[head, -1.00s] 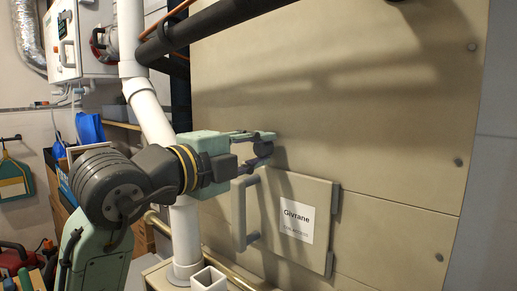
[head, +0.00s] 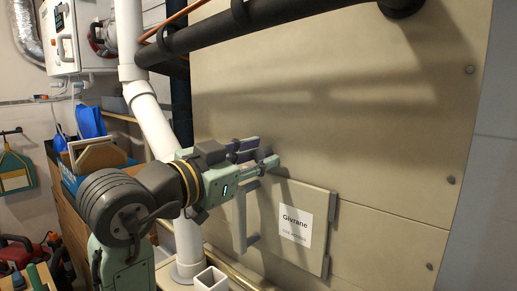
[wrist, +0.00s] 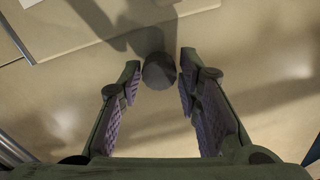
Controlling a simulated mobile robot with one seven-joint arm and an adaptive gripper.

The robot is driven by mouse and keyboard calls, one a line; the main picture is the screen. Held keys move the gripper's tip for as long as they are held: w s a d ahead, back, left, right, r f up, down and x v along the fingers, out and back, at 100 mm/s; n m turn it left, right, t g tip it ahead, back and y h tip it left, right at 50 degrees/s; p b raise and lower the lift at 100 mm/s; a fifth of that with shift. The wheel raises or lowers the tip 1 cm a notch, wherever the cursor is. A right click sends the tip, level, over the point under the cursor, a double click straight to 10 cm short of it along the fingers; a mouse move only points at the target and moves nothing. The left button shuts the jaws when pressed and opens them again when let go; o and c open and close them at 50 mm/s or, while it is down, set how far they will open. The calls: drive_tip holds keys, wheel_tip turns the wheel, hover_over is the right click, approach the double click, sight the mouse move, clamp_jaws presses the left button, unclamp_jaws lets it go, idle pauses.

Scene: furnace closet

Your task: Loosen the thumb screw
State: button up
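The thumb screw (wrist: 158,71) shows in the wrist view as a dark round knob on the beige panel. It lies between the tips of my gripper (wrist: 160,72), with a narrow gap visible on each side. The two fingers with purple ribbed pads are apart, and nothing is clamped. In the head view my gripper (head: 262,156) is at the panel, above the access door (head: 318,218) and its grey handle (head: 240,215). The fingers hide the thumb screw there, so I cannot tell how deep it sits between them.
The door bears a white "Givrane" label (head: 295,228). A white pipe (head: 153,128) stands left of the panel, behind my arm. A black pipe (head: 270,33) crosses above. A square white tube (head: 210,280) is below. The panel to the right is clear.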

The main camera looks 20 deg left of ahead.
drive_tip(key=shift+o, duration=1.2)
drive_tip(key=shift+f, duration=0.1)
drive_tip(key=v, duration=0.7)
drive_tip(key=shift+s, duration=0.1)
